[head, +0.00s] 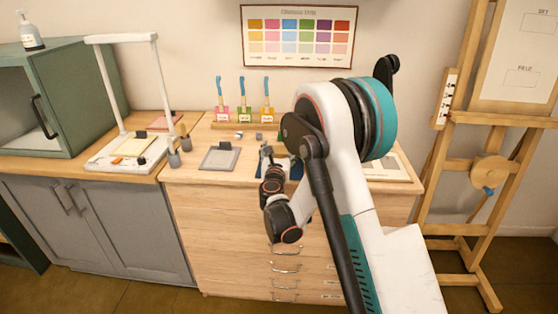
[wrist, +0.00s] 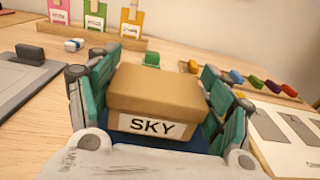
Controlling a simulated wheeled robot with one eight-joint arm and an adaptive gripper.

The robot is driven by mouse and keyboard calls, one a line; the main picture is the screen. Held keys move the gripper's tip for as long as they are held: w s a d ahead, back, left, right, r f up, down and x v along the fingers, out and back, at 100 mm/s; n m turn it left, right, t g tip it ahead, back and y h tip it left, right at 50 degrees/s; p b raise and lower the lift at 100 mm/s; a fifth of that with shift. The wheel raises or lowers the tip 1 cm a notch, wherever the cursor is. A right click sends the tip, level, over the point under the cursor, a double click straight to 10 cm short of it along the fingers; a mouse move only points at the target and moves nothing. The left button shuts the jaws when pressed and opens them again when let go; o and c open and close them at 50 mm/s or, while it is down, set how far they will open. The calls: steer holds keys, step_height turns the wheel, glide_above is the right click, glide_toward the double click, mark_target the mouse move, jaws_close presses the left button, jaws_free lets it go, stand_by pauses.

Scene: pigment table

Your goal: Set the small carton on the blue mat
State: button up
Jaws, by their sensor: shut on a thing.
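The small carton (wrist: 155,92) is a brown box with a white label reading "SKY". In the wrist view it sits upright between the two teal-padded fingers of my gripper (wrist: 158,74), which is shut on it. The blue mat (wrist: 204,146) shows as a dark blue strip under and beside the carton. Whether the carton's underside touches the mat cannot be told. In the head view my gripper (head: 267,152) is over the wooden cabinet top, and part of the blue mat (head: 296,169) shows beside it. The carton is not clearly visible there.
A grey tray (head: 217,167) with a dark block lies left of the mat. A rack (wrist: 72,32) with pink, green and yellow tags stands behind. A green block (wrist: 152,60) is just beyond the carton. A swatch sheet (wrist: 307,151) and several coloured blocks lie right.

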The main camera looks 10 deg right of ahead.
step_height(320, 180, down, 3)
steer(key=shift+f+b, duration=0.1)
steer(key=shift+b, duration=0.35)
steer(key=o, duration=1.1)
steer(key=shift+o, duration=0.2)
